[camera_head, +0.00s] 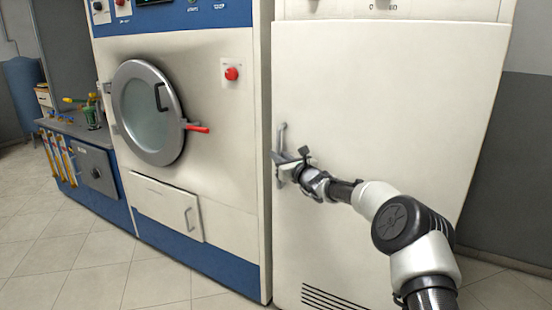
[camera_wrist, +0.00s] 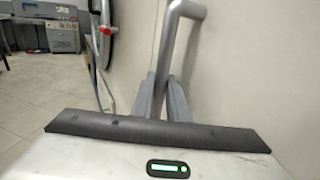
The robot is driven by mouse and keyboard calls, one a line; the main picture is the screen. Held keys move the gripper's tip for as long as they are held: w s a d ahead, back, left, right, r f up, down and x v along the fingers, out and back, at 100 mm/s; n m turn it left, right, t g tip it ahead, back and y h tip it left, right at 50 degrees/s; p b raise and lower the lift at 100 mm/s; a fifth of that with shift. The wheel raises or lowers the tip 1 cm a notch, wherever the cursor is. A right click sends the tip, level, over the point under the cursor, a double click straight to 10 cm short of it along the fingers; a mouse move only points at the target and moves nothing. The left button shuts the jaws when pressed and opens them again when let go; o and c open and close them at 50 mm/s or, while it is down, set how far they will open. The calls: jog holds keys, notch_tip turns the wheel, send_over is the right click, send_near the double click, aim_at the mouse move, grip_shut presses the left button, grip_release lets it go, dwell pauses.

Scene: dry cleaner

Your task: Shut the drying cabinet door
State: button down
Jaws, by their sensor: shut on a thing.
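The drying cabinet door (camera_head: 400,110) is a tall, plain off-white panel on the right in the head view, with vent slots low down. It looks flush or nearly flush with the cabinet; I cannot tell whether a small gap is left. Its grey bar handle (camera_head: 283,134) is near the left edge. My gripper (camera_head: 280,164) is at the lower part of this handle. In the wrist view, the two fingers of my gripper (camera_wrist: 162,98) lie on either side of the handle bar (camera_wrist: 172,45) and are shut on it. The fingertips partly hide the handle's lower end.
A white and blue machine (camera_head: 215,110) with a round glass door (camera_head: 148,112) and a red lever (camera_head: 197,129) stands directly left of the cabinet. A workbench (camera_head: 85,130) with tools is farther left. Tiled floor (camera_head: 60,250) lies clear in front. A grey wall is at right.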

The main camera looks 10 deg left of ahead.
jog(key=shift+w+d+r, duration=0.15)
jog(key=shift+w+d, duration=0.2)
jog(key=shift+d, duration=0.25)
jog(key=c, duration=1.7)
grip_release()
jog(key=v, duration=1.1)
jog(key=p+v, duration=0.1)
jog(key=v, duration=0.5)
jog(key=shift+s+a, duration=0.3)
jog(key=shift+s, duration=0.1)
